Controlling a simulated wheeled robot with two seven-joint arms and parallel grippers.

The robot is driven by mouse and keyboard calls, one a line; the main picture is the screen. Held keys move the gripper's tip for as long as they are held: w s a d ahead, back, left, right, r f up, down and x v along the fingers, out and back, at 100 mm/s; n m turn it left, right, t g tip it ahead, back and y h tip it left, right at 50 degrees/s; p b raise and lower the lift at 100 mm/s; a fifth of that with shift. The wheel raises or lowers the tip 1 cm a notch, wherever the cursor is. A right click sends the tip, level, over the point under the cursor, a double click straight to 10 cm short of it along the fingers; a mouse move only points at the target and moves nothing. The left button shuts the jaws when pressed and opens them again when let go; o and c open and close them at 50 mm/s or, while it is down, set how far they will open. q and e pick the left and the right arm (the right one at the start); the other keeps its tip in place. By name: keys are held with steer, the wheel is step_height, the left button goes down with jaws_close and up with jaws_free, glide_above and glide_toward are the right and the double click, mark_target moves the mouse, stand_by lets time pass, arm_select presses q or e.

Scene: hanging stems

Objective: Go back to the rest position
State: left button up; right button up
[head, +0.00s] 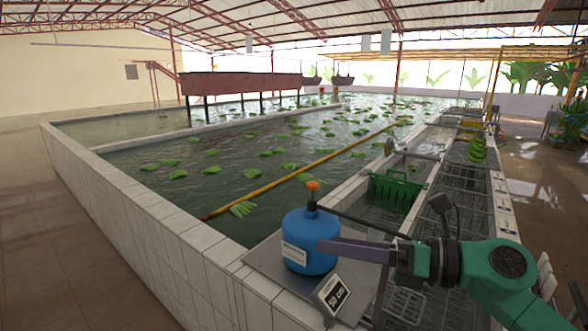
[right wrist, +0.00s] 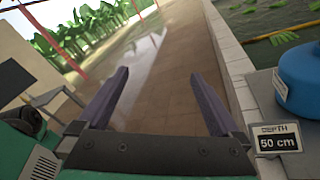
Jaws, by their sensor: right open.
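My right gripper (head: 322,247) reaches in from the right in the head view, its purple fingers pointing left. The fingers overlap the front of a blue canister (head: 308,240) with an orange cap; I cannot tell from this view whether they touch it. In the right wrist view the two fingers of the gripper (right wrist: 160,74) stand wide apart with nothing between them. There the canister (right wrist: 300,85) is off to the right, clear of the fingers. My left gripper is not in view.
The canister stands on a metal plate (head: 262,262) by a depth display (head: 333,294) reading 50 cm. A green crate (head: 393,192) sits behind my arm. Water basins (head: 230,165) with floating green bunches lie beyond a tiled wall (head: 140,220). Open floor (head: 50,250) is at left.

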steer(key=w+d+f+m+t+h, duration=0.2)
steer(key=w+d+m+t+h, duration=0.4)
steer(key=m, duration=0.7)
steer(key=w+d+f+m+t+h, duration=0.25)
steer(key=m+t, duration=0.45)
steer(key=m, duration=0.5)
steer(key=s+d+f+m+g+h, duration=0.2)
steer(key=d+f+m+h, duration=0.15)
steer(key=f+m, duration=0.2)
steer(key=s+d+f+m+g+h, duration=0.1)
steer(key=d+f+m+g+h, duration=0.2)
steer(key=f, duration=0.4)
steer(key=s+f+m+g, duration=0.8)
steer(key=s+f+g, duration=0.3)
steer(key=s+f, duration=0.85)
steer(key=s+f+g+b, duration=0.1)
steer(key=s+f+b, duration=0.15)
steer(key=f, duration=1.25)
steer(key=s+f+b, duration=0.1)
steer(key=f+b, duration=0.3)
steer(key=f, duration=1.1)
steer(key=s+d+f+g+b, duration=0.1)
steer(key=s+d+f+b, duration=0.2)
steer(key=s+f, duration=1.3)
step_height(320, 180, down, 3)
steer(key=shift+s+g+h+b, duration=0.15)
steer(key=shift+g+h+b, duration=0.15)
steer(key=shift+b, duration=0.7)
